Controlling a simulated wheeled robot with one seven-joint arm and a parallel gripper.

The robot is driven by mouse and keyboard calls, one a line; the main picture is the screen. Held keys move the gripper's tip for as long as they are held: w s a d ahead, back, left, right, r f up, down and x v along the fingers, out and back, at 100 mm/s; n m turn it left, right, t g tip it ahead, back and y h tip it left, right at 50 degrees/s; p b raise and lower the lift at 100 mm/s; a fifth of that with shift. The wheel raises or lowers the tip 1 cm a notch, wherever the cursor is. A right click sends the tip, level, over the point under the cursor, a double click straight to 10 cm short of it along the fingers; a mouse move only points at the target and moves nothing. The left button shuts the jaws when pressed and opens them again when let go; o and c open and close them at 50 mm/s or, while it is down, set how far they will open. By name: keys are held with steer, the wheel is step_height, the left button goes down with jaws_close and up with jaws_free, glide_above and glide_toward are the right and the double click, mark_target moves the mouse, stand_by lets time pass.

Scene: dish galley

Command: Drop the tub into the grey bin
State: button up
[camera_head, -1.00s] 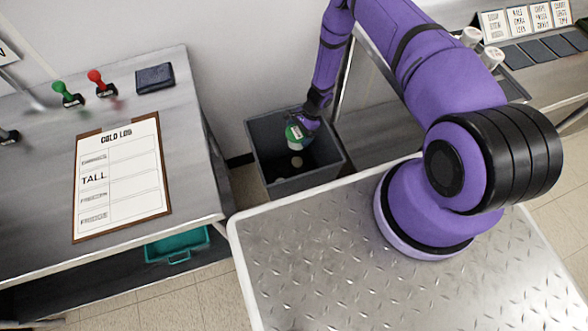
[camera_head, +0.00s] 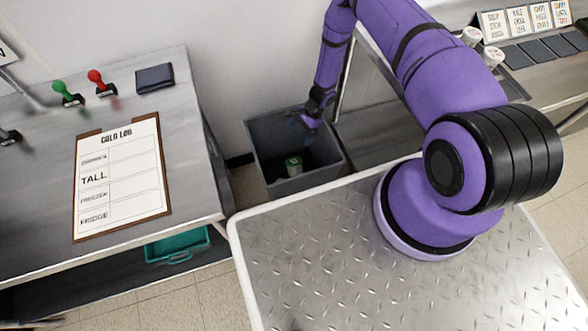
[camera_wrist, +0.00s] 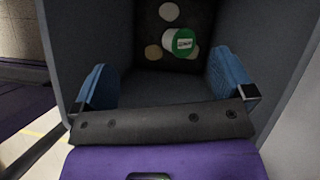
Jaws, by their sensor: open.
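The tub (camera_head: 293,166), white with a green band, lies inside the grey bin (camera_head: 262,150) on the floor between the bench and my base. In the wrist view the tub (camera_wrist: 181,42) is at the bottom of the bin (camera_wrist: 70,40), with its labelled green side showing. My gripper (camera_head: 304,124) is over the bin's opening, pointing down, above the tub and apart from it. In the wrist view my gripper's blue fingers (camera_wrist: 165,80) are spread wide with nothing between them.
Pale round items (camera_wrist: 169,12) lie around the tub on the bin's floor. The steel bench at left holds a clipboard (camera_head: 122,180), a dark wallet (camera_head: 155,78) and stamps (camera_head: 68,93). A teal tray (camera_head: 177,246) is below it.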

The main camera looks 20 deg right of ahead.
steer(key=v, duration=0.9)
